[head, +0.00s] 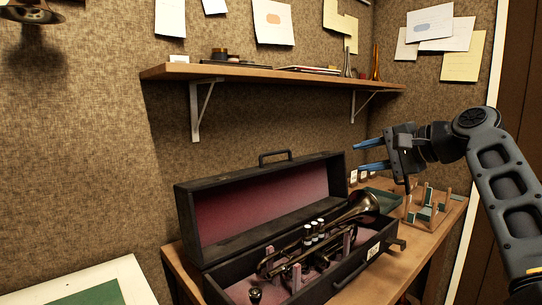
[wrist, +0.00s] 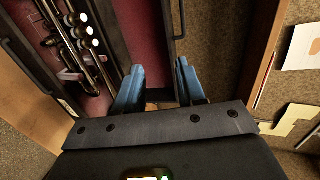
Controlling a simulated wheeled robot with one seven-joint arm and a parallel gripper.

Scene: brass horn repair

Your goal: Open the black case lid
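The black case (head: 341,284) stands on the wooden bench with its lid (head: 187,216) raised and tilted back, showing the reddish lining. A handle (head: 275,155) sits on the lid's upper edge. A dark brass trumpet (head: 313,240) lies inside the case, and it also shows in the wrist view (wrist: 80,40). My gripper (head: 362,157) is up and to the right of the lid, with its blue fingers apart and nothing seen between them. In the wrist view, my open fingers (wrist: 160,78) point toward the case, with the lid's lining (wrist: 148,35) beyond them.
A wall shelf (head: 270,75) with bottles and small items runs above the case. A wooden rack (head: 428,210) and a green tray (head: 382,199) stand right of the case. A white-edged board with green (head: 95,290) is at lower left.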

